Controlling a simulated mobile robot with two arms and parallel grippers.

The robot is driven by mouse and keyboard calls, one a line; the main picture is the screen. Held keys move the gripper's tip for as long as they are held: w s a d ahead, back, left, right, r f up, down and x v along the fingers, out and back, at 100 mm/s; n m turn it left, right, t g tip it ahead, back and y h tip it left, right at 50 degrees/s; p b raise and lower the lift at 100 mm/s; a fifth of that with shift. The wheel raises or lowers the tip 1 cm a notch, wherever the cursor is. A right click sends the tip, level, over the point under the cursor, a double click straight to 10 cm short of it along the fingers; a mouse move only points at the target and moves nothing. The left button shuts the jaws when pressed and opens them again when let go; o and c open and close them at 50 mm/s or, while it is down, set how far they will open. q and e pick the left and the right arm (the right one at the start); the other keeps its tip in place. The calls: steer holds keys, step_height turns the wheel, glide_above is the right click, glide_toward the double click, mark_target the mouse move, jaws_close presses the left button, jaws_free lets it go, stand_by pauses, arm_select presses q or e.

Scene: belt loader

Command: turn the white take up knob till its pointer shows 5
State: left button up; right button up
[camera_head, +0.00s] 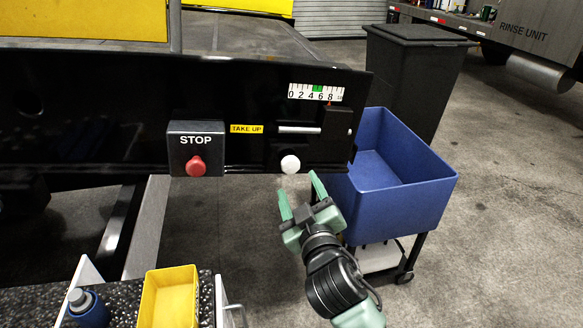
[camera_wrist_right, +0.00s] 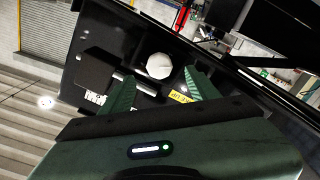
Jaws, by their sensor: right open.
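The white take up knob (camera_head: 290,164) sits on the black panel, below the yellow TAKE UP label (camera_head: 246,129) and a pale slot. Above is the white scale (camera_head: 316,93), marked from 0 up, with a green patch near its middle. A small orange pointer (camera_head: 330,103) shows under the scale at about 8. My right gripper (camera_head: 298,183) is open just below and in front of the knob, fingers pointing up at it. In the right wrist view the knob (camera_wrist_right: 159,66) appears between the two open green fingers, apart from both. My left gripper is out of view.
A STOP box with a red button (camera_head: 196,166) is left of the knob. A blue bin on a cart (camera_head: 405,200) stands close to the right of my right arm. A yellow tray (camera_head: 168,298) and a blue bottle (camera_head: 88,308) are at the lower left.

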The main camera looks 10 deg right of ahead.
mark_target(292, 168)
steer(key=w, duration=0.6)
steer(key=shift+w+p, duration=0.2)
steer(key=shift+p, duration=0.2)
jaws_close()
